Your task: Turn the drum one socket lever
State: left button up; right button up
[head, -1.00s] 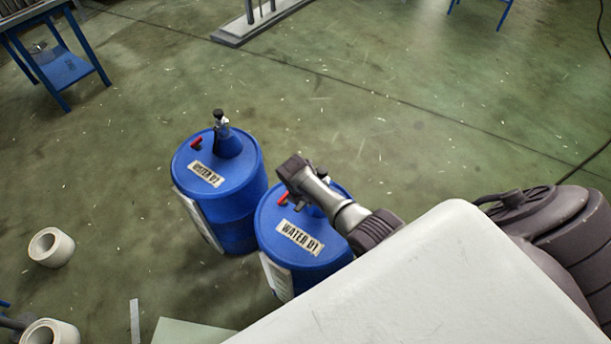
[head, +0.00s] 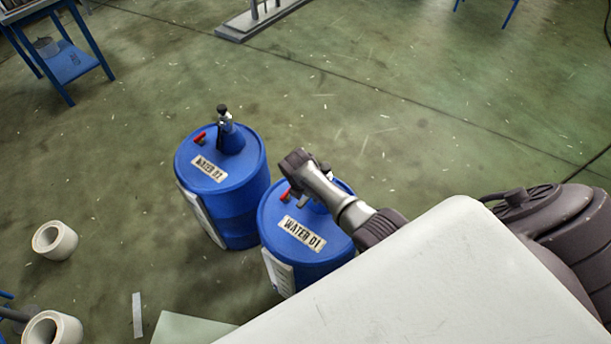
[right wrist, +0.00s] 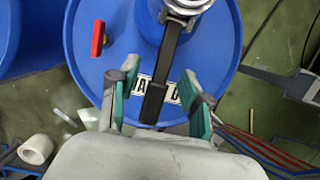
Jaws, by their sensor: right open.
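Drum one, a blue drum (head: 290,262) labelled WATER 01, stands upright on the floor in the head view, with my right arm reaching over its top. In the right wrist view its blue lid (right wrist: 225,40) fills the upper middle. A long black lever (right wrist: 166,68) runs down from a round metal fitting (right wrist: 187,5) and crosses the label. My right gripper (right wrist: 160,92) is open, its teal-padded fingers on either side of the lever's lower end with gaps visible. Whether the fingers are level with the lever is unclear. My left gripper is not in view.
A red tap handle (right wrist: 98,38) sits on the lid, left of the lever. A second blue drum (head: 235,205), with a blue bottle-like fitting (head: 230,139) on top, stands close on the left. White rolls (head: 55,240) lie at far left.

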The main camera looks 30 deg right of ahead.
aim_at(303, 201)
jog(key=v, duration=1.1)
